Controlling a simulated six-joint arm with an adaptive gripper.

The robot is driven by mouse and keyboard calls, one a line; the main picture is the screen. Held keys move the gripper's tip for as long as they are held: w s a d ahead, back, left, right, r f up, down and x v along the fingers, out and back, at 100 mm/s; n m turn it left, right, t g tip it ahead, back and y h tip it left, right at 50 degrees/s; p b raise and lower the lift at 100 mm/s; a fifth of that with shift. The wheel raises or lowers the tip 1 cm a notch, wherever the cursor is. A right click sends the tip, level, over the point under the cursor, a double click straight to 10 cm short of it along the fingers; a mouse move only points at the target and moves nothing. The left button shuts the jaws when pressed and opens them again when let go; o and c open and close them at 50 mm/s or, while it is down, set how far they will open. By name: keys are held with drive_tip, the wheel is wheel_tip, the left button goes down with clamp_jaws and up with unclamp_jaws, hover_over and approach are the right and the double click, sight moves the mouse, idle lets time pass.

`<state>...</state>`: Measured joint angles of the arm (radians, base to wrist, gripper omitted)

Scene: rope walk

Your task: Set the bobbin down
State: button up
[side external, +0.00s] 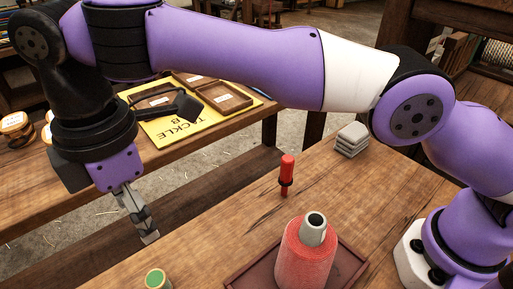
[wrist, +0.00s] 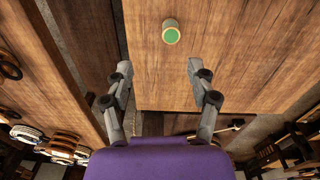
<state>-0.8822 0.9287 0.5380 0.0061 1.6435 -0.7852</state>
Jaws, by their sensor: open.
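A small wooden cylinder with a green top, which looks like the bobbin, stands upright on the near table at the bottom edge of the side view (side external: 157,280). It also shows whole in the wrist view (wrist: 171,33), ahead of the fingertips. My gripper (side external: 148,236) is open, with its fingers pointing down near the table's left edge. In the wrist view my gripper (wrist: 159,67) has its two fingers wide apart with nothing between them. The gripper and the cylinder are apart.
A cone of red thread (side external: 303,257) stands on a dark tray (side external: 351,263). A red-handled tool (side external: 287,175) stands upright behind it. A grey stack (side external: 352,139) sits farther back. Another bench with a yellow board (side external: 152,130) lies across a gap. Bare wood surrounds the green-topped cylinder.

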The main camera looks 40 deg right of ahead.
drive_tip(key=w+d+r+m+t, duration=0.15)
drive_tip(key=d+r+m, duration=0.25)
drive_tip(key=d, duration=0.5)
drive_tip(key=w+d+r+m+t, duration=0.15)
drive_tip(key=d+r+m, duration=0.3)
drive_tip(key=d, duration=0.55)
drive_tip(key=s+d+f+m+t, duration=0.1)
drive_tip(key=s+d+f+m, duration=0.2)
drive_tip(key=s+d+m, duration=0.2)
drive_tip(key=s+d+f+m+t, duration=0.1)
drive_tip(key=s+d+f+m, duration=0.2)
drive_tip(key=d, duration=0.7)
drive_tip(key=s+m, duration=0.2)
drive_tip(key=s, duration=0.1)
drive_tip(key=shift+s+d+f, duration=0.2)
drive_tip(key=shift+d+f, duration=0.05)
drive_tip(key=shift+d, duration=0.15)
